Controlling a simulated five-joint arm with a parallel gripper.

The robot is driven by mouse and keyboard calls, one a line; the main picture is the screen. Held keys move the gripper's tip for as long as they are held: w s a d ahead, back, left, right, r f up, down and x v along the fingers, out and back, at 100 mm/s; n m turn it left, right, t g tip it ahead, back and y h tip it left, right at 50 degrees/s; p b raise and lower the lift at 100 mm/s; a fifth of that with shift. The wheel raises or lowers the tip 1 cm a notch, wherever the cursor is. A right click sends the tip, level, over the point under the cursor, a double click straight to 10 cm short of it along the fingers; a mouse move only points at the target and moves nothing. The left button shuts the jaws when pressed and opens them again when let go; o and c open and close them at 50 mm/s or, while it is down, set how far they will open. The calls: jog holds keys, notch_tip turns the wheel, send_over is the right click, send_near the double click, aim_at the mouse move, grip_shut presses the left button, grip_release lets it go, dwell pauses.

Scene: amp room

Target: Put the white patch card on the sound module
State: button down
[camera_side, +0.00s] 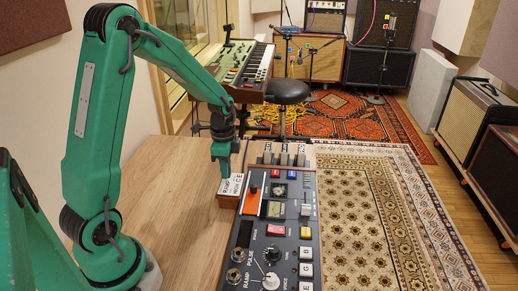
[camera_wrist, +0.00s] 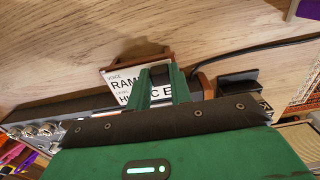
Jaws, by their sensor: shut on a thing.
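The white patch card (camera_side: 236,184) has black lettering and is in a small brown wooden holder (camera_side: 228,202) on the wooden table. It also shows in the wrist view (camera_wrist: 120,79), partly hidden by my fingers. My gripper (camera_side: 225,175) points down at the holder and is shut on the card. In the wrist view my green fingers (camera_wrist: 162,86) are at the card's face. I cannot tell whether the card is clear of the holder's base. The dark grey sound module (camera_side: 276,238), with knobs, sliders and coloured buttons, is just right of the holder. Part of it shows in the wrist view (camera_wrist: 45,118).
A row of switches or pedals (camera_side: 283,154) is behind the module. A black cable (camera_wrist: 255,60) crosses the table near a black block (camera_wrist: 240,80). The table left of the holder (camera_side: 175,190) is clear. A keyboard, stool and amplifiers are farther back.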

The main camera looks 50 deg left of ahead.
jog(key=shift+f, duration=0.1)
jog(key=c, duration=1.3)
grip_release()
jog(key=shift+o, duration=0.2)
notch_tip(320, 180, up, 12)
jog(key=s+d+r+n+t, duration=0.2)
jog(key=s+d+r+n, duration=0.1)
jog(key=s+d, duration=0.3)
jog(key=s+d+r+n+t, duration=0.3)
jog(key=s+d+r+n, duration=0.1)
jog(key=s+d+n, duration=0.2)
jog(key=shift+s+d+t, duration=0.3)
jog(key=shift+s+d, duration=0.4)
jog(key=shift+s, duration=0.65)
